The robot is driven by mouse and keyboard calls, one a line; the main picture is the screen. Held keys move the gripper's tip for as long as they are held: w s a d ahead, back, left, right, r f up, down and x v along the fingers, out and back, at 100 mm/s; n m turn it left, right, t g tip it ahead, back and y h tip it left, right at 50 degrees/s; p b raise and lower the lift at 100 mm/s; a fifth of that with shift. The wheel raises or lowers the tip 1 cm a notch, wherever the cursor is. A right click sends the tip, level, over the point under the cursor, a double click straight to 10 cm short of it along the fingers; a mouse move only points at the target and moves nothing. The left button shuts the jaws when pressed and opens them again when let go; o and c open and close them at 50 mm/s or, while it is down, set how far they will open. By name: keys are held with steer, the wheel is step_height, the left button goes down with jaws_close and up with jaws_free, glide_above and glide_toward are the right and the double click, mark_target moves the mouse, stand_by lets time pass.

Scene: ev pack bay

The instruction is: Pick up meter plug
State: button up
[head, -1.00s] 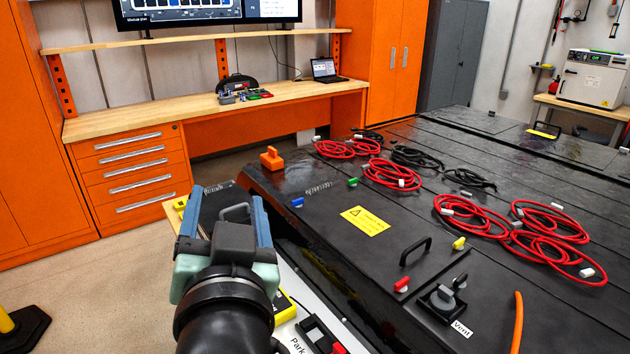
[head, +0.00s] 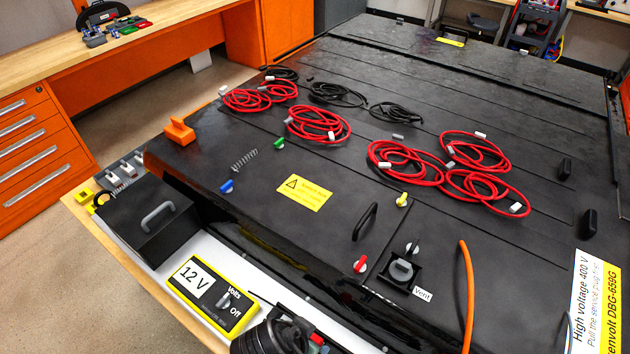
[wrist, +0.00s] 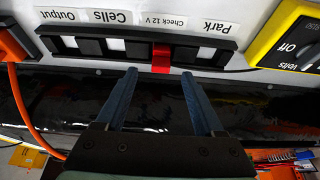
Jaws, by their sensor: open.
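A red piece (wrist: 161,58), which looks like the meter plug, sits in the black slotted holder (wrist: 225,60) by the label "Check 12 V" in the wrist view. It also shows as a small red spot (head: 316,338) at the bottom of the head view. My gripper (wrist: 160,75) is open and empty. In the wrist view the red piece appears between its two blue fingertips, just beyond them; I cannot tell the exact gap. The yellow 12 V meter (head: 212,296) with a dial lies beside the holder. My arm partly hides the holder in the head view.
The black pack lid (head: 330,225) carries red cables (head: 318,124), a red key-like piece (head: 360,264), a black handle (head: 365,222) and an orange cable (head: 467,295). A black box with a grey handle (head: 158,215) stands left of the meter. An orange block (head: 179,130) sits at the lid's corner.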

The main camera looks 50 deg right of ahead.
mark_target(314, 339)
steer(key=shift+p+x, duration=0.85)
steer(key=shift+x, duration=2)
steer(key=shift+d, duration=0.1)
jaws_close()
